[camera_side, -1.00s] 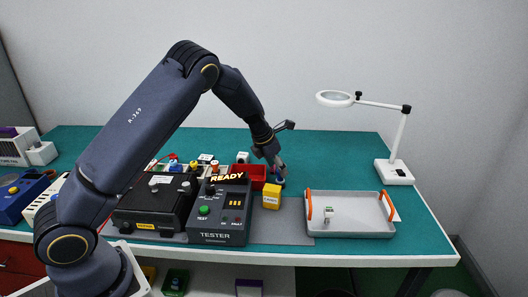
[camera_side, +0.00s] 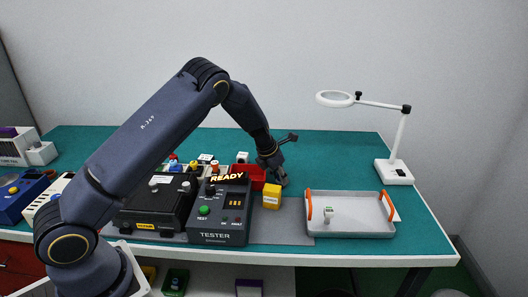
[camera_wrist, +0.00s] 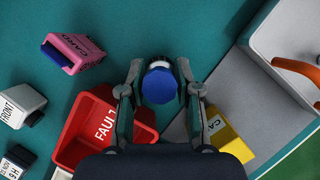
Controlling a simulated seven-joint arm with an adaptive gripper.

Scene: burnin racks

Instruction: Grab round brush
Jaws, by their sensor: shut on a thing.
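The round brush seems to be the round blue piece with a white part behind it (camera_wrist: 160,86), seen in the wrist view between my fingers. My gripper (camera_wrist: 160,68) has one finger on each side of it and is shut on it. In the side view my gripper (camera_side: 277,180) is low at the table, just right of the red bin, and hides the brush. I cannot tell whether the brush is clear of the table.
The red FAULT bin (camera_wrist: 88,125) and yellow card box (camera_side: 272,196) stand close by my gripper. The white tray with orange handles (camera_side: 350,226) is to the right. A pink box (camera_wrist: 75,50) lies behind. The tester (camera_side: 220,215) is in front left. The back table is clear.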

